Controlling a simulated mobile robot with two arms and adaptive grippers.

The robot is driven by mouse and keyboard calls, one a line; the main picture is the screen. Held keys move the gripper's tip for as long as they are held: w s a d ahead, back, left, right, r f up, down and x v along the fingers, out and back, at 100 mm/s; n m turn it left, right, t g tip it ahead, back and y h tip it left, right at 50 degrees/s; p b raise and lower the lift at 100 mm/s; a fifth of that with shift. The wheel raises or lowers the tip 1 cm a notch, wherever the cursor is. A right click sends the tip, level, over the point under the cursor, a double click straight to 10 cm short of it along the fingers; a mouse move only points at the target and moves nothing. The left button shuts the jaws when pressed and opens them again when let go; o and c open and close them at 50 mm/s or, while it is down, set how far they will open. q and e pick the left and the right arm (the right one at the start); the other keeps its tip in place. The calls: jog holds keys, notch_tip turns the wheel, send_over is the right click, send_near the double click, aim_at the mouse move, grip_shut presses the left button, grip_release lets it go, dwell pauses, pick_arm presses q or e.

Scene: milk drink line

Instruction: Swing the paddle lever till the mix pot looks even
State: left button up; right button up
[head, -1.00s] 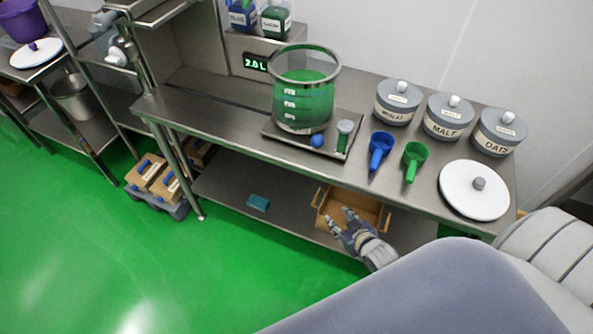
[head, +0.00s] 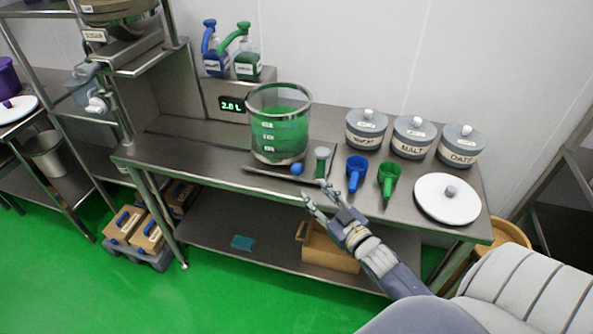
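The mix pot (head: 279,140) is a clear vessel with a metal rim and white scale labels, holding green liquid. It stands on a dark tray (head: 258,171) on the steel table. A blue ball-shaped knob (head: 297,168) sits at the tray's front, possibly the paddle lever's end; the paddle itself I cannot make out. My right gripper (head: 322,201) is open and empty, in front of the table edge, below and right of the pot, apart from it. My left gripper is not in view.
A green-filled vial (head: 321,162), a blue scoop (head: 356,173) and a green scoop (head: 388,180) stand right of the pot. Canisters (head: 413,138) line the back, with a white lid (head: 447,198) at right. A display (head: 231,105) reads 2.0 L. A wooden crate (head: 329,252) is below.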

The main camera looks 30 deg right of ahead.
aim_at(300, 172)
jog(key=shift+t, duration=0.3)
jog(key=w, duration=0.3)
jog(key=w+r+p, duration=0.1)
jog(key=w, duration=0.6)
jog(key=shift+w+d+r+p, duration=0.15)
jog(key=shift+w+r+p, duration=0.1)
jog(key=shift+w+p, duration=0.15)
grip_shut()
